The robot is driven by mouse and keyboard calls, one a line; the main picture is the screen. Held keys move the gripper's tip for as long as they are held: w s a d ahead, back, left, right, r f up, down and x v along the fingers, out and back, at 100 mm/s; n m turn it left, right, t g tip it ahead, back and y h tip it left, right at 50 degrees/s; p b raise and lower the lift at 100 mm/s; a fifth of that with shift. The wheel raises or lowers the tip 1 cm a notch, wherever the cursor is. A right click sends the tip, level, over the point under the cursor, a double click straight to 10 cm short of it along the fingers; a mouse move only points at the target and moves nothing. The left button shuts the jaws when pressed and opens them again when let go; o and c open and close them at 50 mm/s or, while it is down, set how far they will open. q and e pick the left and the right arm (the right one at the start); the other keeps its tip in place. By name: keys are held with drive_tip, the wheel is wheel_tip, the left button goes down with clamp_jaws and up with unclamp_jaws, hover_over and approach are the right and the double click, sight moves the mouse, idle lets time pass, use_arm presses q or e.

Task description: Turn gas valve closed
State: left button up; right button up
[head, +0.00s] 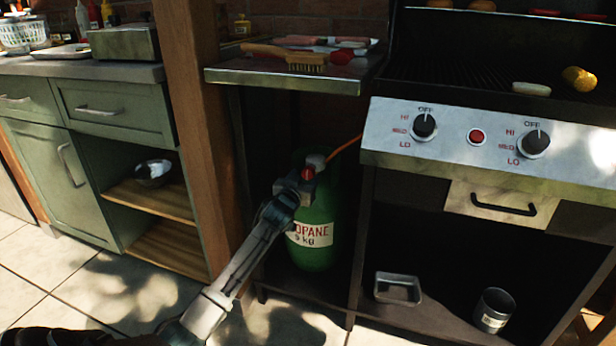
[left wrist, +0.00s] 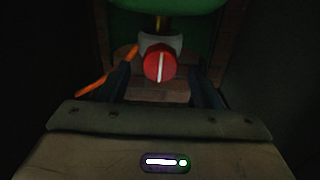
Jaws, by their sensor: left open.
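The gas valve is a round red knob with a white line on its face, seen in the left wrist view (left wrist: 160,63) and, small, in the head view (head: 308,174). In the left wrist view the white line runs along the picture's vertical. The knob sits on a grey fitting on top of the green propane bottle (head: 318,238). My left gripper (head: 300,182) is open, with its fingers (left wrist: 162,82) on either side of the knob's near side. I cannot tell whether they touch it. My right gripper is not in view.
An orange hose (head: 345,147) runs from the fitting toward the grill (head: 480,145). A wooden post (head: 197,130) stands left of the bottle. A side shelf (head: 285,76) with a brush lies above it. A metal tray (head: 398,288) and a can (head: 493,311) stand on the lower shelf.

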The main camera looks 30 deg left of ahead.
sight(307, 174)
use_arm(q)
drive_tip(key=shift+x, duration=1.7)
drive_tip(key=c, duration=1)
drive_tip(key=shift+o, duration=0.2)
